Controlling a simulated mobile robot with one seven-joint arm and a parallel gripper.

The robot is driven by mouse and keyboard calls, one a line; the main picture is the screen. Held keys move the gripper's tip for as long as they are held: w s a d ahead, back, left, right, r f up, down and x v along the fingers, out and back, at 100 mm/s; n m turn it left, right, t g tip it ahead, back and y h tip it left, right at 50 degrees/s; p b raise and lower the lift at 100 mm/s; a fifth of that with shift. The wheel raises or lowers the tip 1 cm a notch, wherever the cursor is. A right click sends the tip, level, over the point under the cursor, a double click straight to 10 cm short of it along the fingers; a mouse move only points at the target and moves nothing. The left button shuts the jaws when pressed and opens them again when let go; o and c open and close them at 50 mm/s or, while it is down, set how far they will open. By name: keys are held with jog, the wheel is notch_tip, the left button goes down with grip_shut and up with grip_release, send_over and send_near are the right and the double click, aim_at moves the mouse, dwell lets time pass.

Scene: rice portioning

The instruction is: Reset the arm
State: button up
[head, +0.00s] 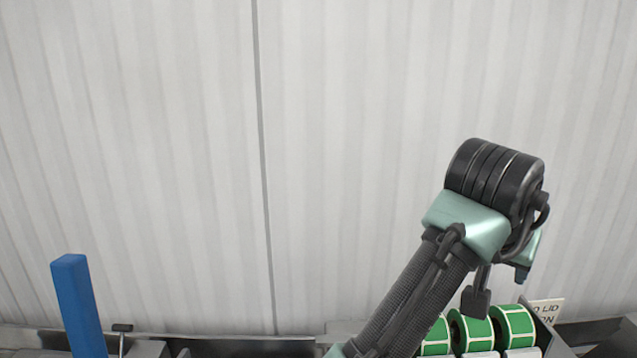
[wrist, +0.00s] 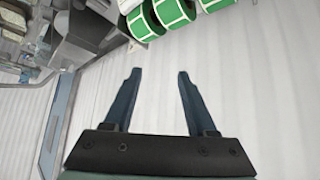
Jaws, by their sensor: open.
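My gripper (wrist: 156,80) shows in the wrist view with its two dark fingers apart and nothing between them. In the head view my arm rises from the bottom, right of the middle, and bends at a black joint in front of the wall. A small part of my gripper (head: 476,300) hangs below that joint, near the green label rolls (head: 513,326). In the wrist view the label rolls (wrist: 172,12) lie beyond the fingertips, apart from them.
A pale ribbed wall (head: 150,150) fills most of the head view. A blue upright post (head: 78,305) stands at lower left. Grey bins and a sign (head: 546,310) line the bottom edge. In the wrist view, grey metal equipment (wrist: 85,40) is at upper left.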

jog(key=s+a+r+n+t+h, duration=0.1)
jog(key=a+r+t+h, duration=0.1)
jog(key=r+t, duration=0.45)
jog(key=a+r+t+h, duration=0.2)
jog(key=r+t, duration=0.1)
jog(key=r, duration=0.7)
jog(key=s+a+r+n+t+y, duration=0.3)
jog(key=s+a+r+t+y, duration=0.2)
jog(key=a, duration=0.5)
jog(key=s+a+r+n+t+y, duration=0.4)
jog(key=s+a+r+t, duration=0.3)
jog(key=s+a, duration=0.2)
jog(key=shift+s+a+n+y, duration=0.15)
jog(key=shift+a+n+y, duration=0.25)
jog(key=shift+a, duration=0.7)
jog(key=shift+d, duration=0.1)
